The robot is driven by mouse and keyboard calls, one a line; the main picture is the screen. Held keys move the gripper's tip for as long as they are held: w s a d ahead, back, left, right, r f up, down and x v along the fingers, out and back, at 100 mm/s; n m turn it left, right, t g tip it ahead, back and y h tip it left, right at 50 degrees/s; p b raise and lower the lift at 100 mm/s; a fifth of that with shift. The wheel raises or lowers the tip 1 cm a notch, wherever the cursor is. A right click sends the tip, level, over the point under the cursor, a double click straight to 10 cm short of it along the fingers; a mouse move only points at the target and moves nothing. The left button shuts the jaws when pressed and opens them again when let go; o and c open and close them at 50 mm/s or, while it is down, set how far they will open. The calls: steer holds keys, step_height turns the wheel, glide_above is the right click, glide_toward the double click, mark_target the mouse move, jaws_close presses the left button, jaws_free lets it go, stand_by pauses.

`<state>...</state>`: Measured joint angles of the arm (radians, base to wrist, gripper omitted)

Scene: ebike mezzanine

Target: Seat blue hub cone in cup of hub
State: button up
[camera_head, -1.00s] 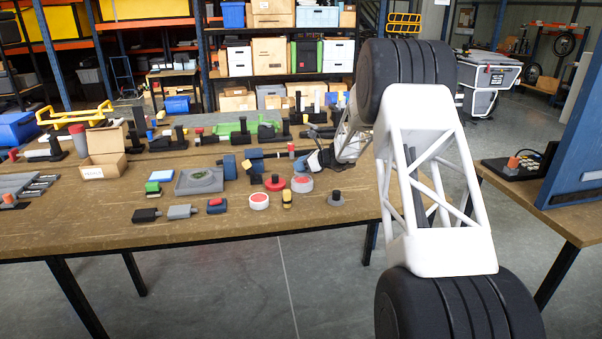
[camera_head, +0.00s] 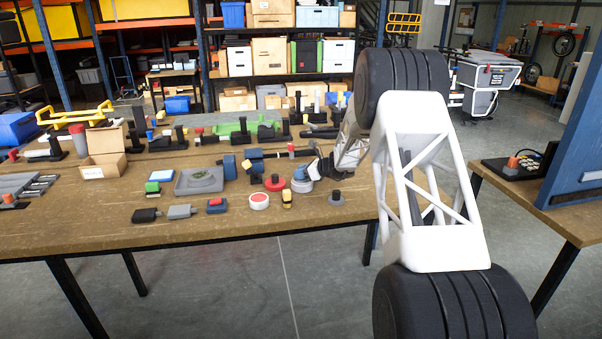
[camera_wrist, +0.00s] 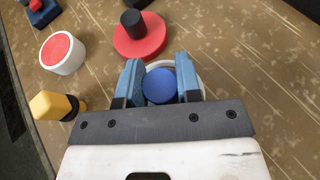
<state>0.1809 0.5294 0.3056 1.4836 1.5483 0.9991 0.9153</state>
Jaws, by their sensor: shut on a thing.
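The blue hub cone (camera_wrist: 160,86) shows as a round blue disc between the blue finger pads of my gripper (camera_wrist: 159,82) in the wrist view. The gripper is shut on it. The hub (camera_head: 302,187) is a pale grey round piece near the front right of the bench; its pale rim (camera_wrist: 201,80) shows behind the cone in the wrist view. The cone is over the hub's cup and hides the inside of it. I cannot tell whether the cone touches the cup. In the head view the gripper (camera_head: 308,173) is just above the hub, partly covering it.
A red disc with a black knob (camera_head: 275,184) lies close left of the hub. A white cup with a red inside (camera_head: 259,201) and a yellow-and-black piece (camera_head: 287,199) are in front. A grey piece with a black knob (camera_head: 336,197) stands right, near the bench edge.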

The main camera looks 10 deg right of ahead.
steer(key=o, duration=0.9)
steer(key=shift+r, duration=0.15)
steer(key=v, duration=1.2)
steer(key=shift+r, duration=0.1)
